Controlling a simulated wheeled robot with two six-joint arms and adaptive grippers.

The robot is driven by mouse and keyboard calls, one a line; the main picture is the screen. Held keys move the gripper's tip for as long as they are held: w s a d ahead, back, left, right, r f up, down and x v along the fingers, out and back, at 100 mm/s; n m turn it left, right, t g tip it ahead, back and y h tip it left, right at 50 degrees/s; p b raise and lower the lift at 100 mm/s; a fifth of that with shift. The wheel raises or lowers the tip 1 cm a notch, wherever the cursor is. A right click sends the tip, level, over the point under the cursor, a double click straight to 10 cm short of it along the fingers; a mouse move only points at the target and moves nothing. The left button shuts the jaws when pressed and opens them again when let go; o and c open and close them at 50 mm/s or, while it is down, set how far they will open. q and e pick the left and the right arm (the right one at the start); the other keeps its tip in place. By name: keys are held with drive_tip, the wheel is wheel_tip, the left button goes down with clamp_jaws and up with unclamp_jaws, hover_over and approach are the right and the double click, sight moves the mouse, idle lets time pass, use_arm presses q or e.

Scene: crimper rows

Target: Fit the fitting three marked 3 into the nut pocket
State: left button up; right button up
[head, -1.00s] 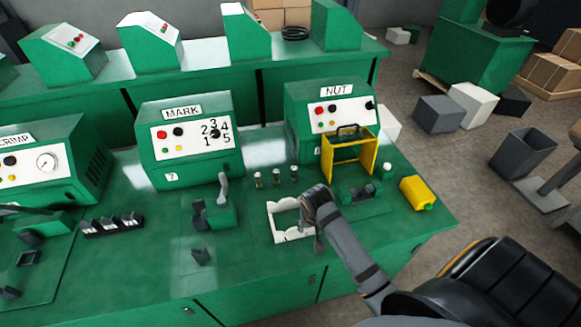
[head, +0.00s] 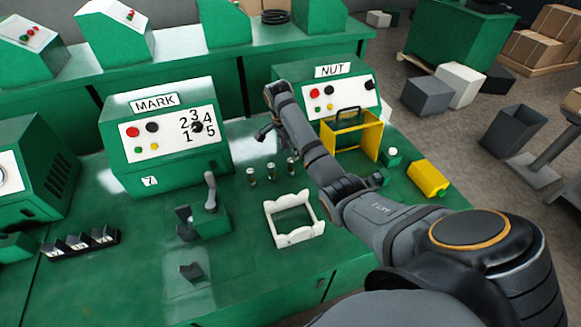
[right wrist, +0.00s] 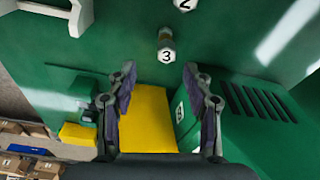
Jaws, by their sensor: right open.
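The fitting marked 3 (right wrist: 167,56) stands on the bench in the right wrist view, its number readable on its pale top. In the head view it appears to be the rightmost of three small fittings (head: 291,166). My right gripper (head: 265,134) is beyond the fittings in the head view, above the bench between the two machines. In the right wrist view my right gripper (right wrist: 160,75) is open and empty, its fingers apart below the fitting. The NUT machine (head: 327,88) has a yellow guard (head: 372,142) in front. My arm covers much of the nut fixture; I cannot make out its pocket.
A white frame (head: 293,238) lies on the bench in front of the fittings. The MARK machine (head: 165,135) stands left, with a levered green fixture (head: 213,222) before it. A yellow container (head: 428,178) lies at the right edge. A fitting marked 2 (right wrist: 185,4) is close to fitting 3.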

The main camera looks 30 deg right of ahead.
sight(291, 160)
drive_tip(key=f, duration=0.2)
drive_tip(key=shift+w+d+f, duration=0.25)
drive_tip(key=shift+f, duration=0.15)
drive_tip(key=shift+w+f, duration=0.1)
drive_tip(key=shift+f, duration=0.1)
drive_tip(key=shift+d+f+p, duration=0.1)
drive_tip(key=shift+f+p, duration=0.2)
drive_tip(key=shift+f, duration=0.15)
drive_tip(key=f, duration=0.4)
drive_tip(key=shift+w+d+f, duration=0.1)
drive_tip(key=shift+w+d, duration=0.1)
drive_tip(key=shift+d, duration=0.15)
use_arm(q)
drive_tip(key=shift+w+r, duration=0.6)
use_arm(e)
drive_tip(key=shift+s, duration=0.1)
drive_tip(key=shift+c, duration=1.3)
use_arm(q)
drive_tip(key=shift+s, duration=0.15)
use_arm(e)
clamp_jaws()
